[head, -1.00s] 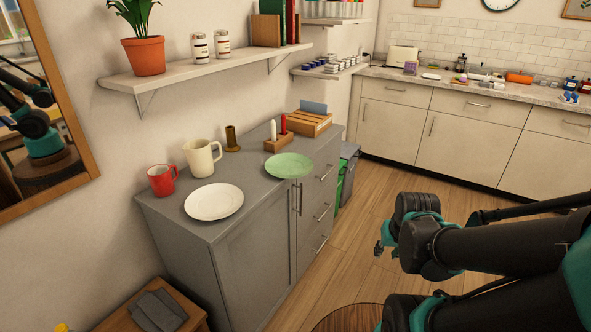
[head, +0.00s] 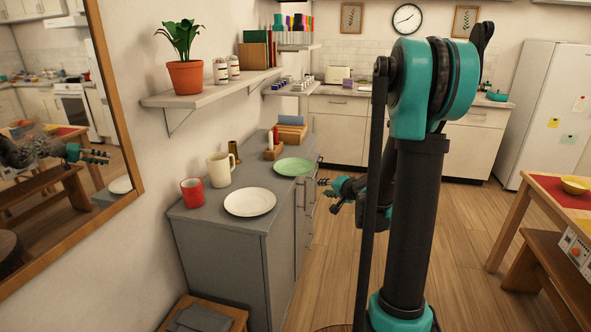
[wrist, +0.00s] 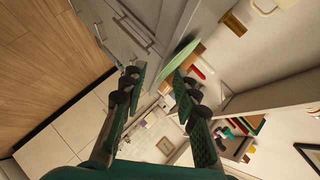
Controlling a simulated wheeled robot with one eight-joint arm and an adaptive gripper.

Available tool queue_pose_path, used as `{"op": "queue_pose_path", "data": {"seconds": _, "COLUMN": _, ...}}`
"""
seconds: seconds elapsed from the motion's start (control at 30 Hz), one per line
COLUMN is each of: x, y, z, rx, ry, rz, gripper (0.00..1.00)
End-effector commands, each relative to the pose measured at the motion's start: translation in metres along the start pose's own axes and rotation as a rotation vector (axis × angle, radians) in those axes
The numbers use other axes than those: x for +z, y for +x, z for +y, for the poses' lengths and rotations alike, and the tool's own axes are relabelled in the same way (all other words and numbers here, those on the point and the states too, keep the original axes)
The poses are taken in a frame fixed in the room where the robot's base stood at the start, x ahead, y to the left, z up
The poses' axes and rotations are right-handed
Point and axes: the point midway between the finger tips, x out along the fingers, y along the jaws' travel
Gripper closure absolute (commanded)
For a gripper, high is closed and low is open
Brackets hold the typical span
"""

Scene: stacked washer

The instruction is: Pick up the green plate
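The green plate (head: 293,166) lies on top of the grey cabinet (head: 222,199), close to its front edge. My gripper (head: 323,187) is in front of the cabinet, just right of the plate and a little lower in the head view, apart from it. In the wrist view the plate (wrist: 180,57) shows nearly edge-on beyond the fingertips. The fingers of my gripper (wrist: 159,82) are spread with nothing between them.
On the cabinet stand a white plate (head: 250,202), a red mug (head: 193,191), a cream pitcher (head: 221,168), a brass vase (head: 234,154) and a candle holder (head: 273,152). A shelf (head: 212,89) hangs above. A dining table (head: 531,190) is at right.

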Motion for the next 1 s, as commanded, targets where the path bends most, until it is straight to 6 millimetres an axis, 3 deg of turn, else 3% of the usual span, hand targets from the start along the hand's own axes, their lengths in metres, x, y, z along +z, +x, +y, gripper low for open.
{"op": "queue_pose_path", "data": {"seconds": 0.1, "x": -0.034, "y": 0.023, "z": 0.005, "rx": -0.068, "ry": 0.105, "rz": 0.072, "gripper": 0.7}}
{"op": "queue_pose_path", "data": {"seconds": 0.3, "x": -0.065, "y": 0.041, "z": 0.013, "rx": -0.134, "ry": 0.214, "rz": 0.14, "gripper": 0.7}}
{"op": "queue_pose_path", "data": {"seconds": 0.47, "x": -0.072, "y": 0.054, "z": 0.013, "rx": -0.149, "ry": 0.236, "rz": 0.153, "gripper": 0.7}}
{"op": "queue_pose_path", "data": {"seconds": 1.0, "x": -0.087, "y": 0.15, "z": 0.0, "rx": -0.147, "ry": 0.234, "rz": 0.151, "gripper": 0.7}}
